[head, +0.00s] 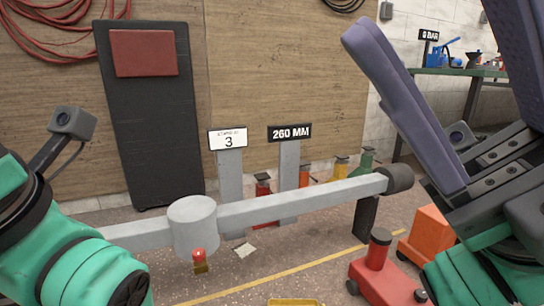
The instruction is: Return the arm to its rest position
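My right arm comes in at the right edge. Its gripper (428,28) points up, with two long purple-grey fingers set wide apart and nothing seen between them. The tip of the farther right finger is cut off by the top edge. My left arm (85,270) shows as green links and a small camera at the left edge. Its gripper is not in view. A grey frame bar (290,200) with a round grey hub (192,225) and a black end cap (396,179) runs across the middle, between the arms.
A red wheeled jack (385,281) and an orange box (432,236) are low at the right, close to my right arm. A green bench (460,72) stands at the back right.

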